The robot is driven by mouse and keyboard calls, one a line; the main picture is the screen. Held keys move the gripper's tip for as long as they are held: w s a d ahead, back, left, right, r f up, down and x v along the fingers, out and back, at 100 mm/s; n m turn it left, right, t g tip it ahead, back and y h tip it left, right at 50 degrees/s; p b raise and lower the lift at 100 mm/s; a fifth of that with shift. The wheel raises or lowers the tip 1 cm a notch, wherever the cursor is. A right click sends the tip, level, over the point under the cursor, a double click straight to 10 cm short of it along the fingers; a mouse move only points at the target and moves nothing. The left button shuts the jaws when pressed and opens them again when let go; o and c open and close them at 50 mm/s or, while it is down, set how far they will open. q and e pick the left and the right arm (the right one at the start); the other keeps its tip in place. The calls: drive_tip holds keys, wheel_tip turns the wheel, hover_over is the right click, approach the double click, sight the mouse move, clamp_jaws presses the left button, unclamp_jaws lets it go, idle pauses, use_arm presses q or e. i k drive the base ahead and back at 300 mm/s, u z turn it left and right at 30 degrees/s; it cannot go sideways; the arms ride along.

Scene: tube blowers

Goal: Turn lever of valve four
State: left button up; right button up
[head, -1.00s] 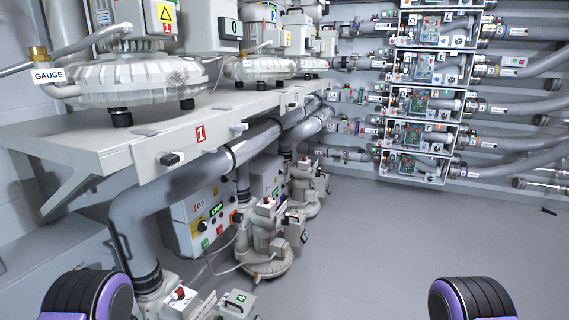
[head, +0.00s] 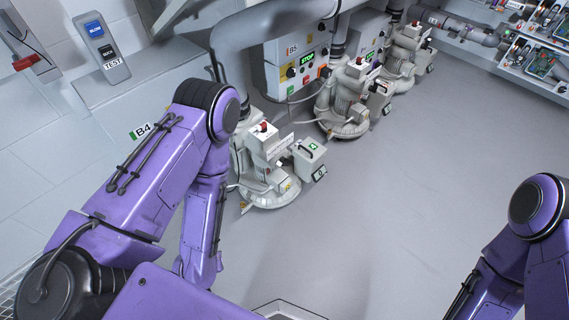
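A white valve unit (head: 266,165) stands on the floor just right of my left arm, with a red knob (head: 264,127) on top. A small box (head: 308,158) with a green label and a dark handle-like bar is attached to its right side. The label is too small to read surely now. I cannot tell for sure which part is the lever. My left arm's bent elbow is beside the unit and its forearm hangs down, covering part of the unit's left side. Neither gripper shows; only purple arm links are in view.
A thick grey pipe (head: 235,42) runs above. A TEST switch panel (head: 102,46) is at upper left. The grey floor (head: 420,180) to the right is clear.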

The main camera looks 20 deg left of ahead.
sight(283, 162)
drive_tip(key=u, duration=0.05)
drive_tip(key=k, duration=1.1)
drive_tip(key=z, duration=0.9)
drive_tip(key=i, duration=1.25)
drive_tip(key=u, duration=0.85)
